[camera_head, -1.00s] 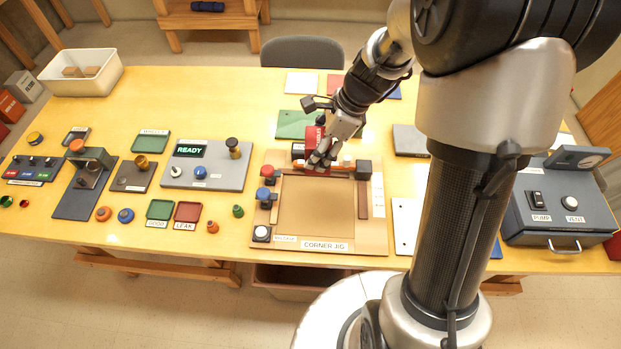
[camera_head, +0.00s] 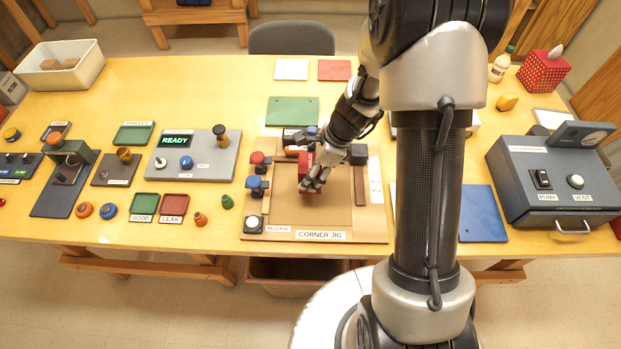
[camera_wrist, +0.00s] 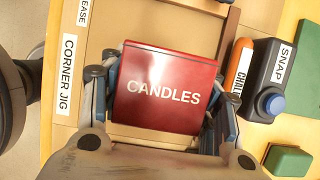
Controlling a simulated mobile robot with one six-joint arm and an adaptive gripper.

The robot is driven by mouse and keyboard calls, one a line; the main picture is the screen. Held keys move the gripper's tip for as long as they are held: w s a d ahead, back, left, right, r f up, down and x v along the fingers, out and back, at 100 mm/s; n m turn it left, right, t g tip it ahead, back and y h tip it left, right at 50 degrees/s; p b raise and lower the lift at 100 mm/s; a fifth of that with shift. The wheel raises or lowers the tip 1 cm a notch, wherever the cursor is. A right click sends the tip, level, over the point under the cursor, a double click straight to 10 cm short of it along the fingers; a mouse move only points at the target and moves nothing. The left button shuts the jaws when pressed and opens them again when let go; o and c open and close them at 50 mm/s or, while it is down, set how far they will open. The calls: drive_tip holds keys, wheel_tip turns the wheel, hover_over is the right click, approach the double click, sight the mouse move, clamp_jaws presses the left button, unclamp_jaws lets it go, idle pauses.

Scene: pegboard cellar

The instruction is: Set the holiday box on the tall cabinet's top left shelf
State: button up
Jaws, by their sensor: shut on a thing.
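A red box labelled CANDLES (camera_wrist: 165,70) fills the middle of the wrist view, between my finger pads. My gripper (camera_head: 312,182) is shut on it, over the corner jig (camera_head: 340,215); the red box also shows in the head view (camera_head: 306,161), partly hidden by my gripper. I cannot tell whether its underside touches the jig. No box with a holiday label shows, and neither the tall cabinet nor its shelves can be made out in these views.
An orange CHALK piece (camera_wrist: 242,65) and a dark SNAP block with a blue button (camera_wrist: 270,85) lie close beside the held box. A grey pump unit (camera_head: 550,185) stands at the right, a white bin (camera_head: 60,80) at far left. Bare tabletop (camera_head: 210,95) lies behind.

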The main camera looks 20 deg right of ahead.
drive_tip(key=shift+w+f+b, duration=0.1)
drive_tip(key=shift+f+b, duration=0.35)
drive_tip(key=shift+f, duration=1.05)
drive_tip(key=shift+f, duration=0.1)
drive_tip(key=o, duration=1.1)
